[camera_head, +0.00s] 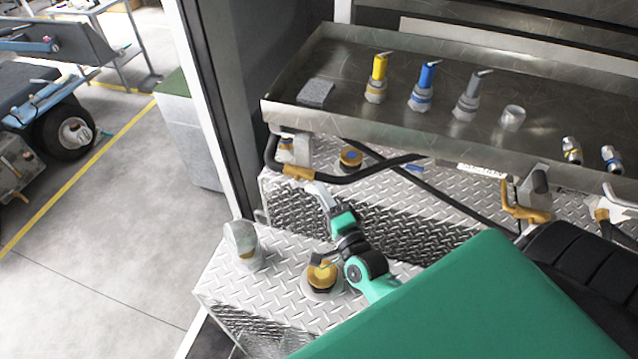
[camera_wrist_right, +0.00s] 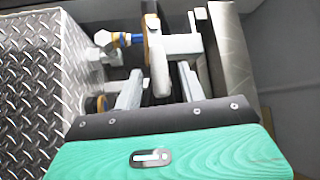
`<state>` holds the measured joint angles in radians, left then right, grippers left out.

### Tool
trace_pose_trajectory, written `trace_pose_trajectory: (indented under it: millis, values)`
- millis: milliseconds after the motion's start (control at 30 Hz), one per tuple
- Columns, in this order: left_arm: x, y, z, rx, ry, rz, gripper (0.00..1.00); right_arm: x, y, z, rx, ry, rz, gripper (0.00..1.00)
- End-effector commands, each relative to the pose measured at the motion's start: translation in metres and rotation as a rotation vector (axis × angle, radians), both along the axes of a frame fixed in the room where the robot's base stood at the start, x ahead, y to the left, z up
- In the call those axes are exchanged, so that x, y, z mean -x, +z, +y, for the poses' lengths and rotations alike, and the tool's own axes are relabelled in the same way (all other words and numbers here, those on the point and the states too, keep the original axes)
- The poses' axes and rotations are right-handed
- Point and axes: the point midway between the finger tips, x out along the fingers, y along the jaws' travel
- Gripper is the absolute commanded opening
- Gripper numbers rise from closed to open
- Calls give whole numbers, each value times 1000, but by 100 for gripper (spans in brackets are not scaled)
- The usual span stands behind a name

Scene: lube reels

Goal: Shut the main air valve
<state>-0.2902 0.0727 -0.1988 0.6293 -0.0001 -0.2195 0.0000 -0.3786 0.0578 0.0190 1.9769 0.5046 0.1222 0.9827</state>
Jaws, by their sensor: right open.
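My right gripper (camera_head: 317,192) reaches up from the lower middle, below the left front corner of the metal tray. Its jaws (camera_wrist_right: 158,90) are open. In the right wrist view a pale lever (camera_wrist_right: 159,72) with an orange part (camera_wrist_right: 150,22) lies between or just beyond the fingers; I cannot tell whether they touch it. A fitting with a blue band (camera_wrist_right: 125,39) joins it on the left. In the head view a fitting with brass-coloured parts (camera_head: 285,146) hangs under that tray corner, probably the main air valve; the gripper partly hides this area. My left gripper is not seen.
The metal tray (camera_head: 430,146) holds yellow, blue and grey nozzles (camera_head: 376,77). Black hoses (camera_head: 375,173) run below it. A tread-plate box (camera_head: 285,285) with a brass cap (camera_head: 322,273) lies close to my right arm. Open floor (camera_head: 95,200) is at the left.

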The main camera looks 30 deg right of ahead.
Motion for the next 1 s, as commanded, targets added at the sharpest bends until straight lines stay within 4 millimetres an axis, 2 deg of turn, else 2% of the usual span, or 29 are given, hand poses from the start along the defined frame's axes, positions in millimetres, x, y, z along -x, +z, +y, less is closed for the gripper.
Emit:
trace_pose_trajectory:
  millis: [33, 200, 567, 600, 800, 1000]
  values:
    - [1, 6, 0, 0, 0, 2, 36, -7, 4, 0, 0, 0, -2, 41]
    - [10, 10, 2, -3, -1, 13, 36, -22, 4, -1, 1, 0, 0, 41]
    - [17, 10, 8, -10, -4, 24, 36, -27, 4, -1, 0, 0, 0, 41]
    - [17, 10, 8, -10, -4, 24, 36, -27, 4, -1, 0, 0, 0, 39]
    - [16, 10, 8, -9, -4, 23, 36, -26, 3, -1, 0, 0, 0, 0]
    - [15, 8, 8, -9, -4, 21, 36, -26, 2, -1, -1, 0, -2, 0]
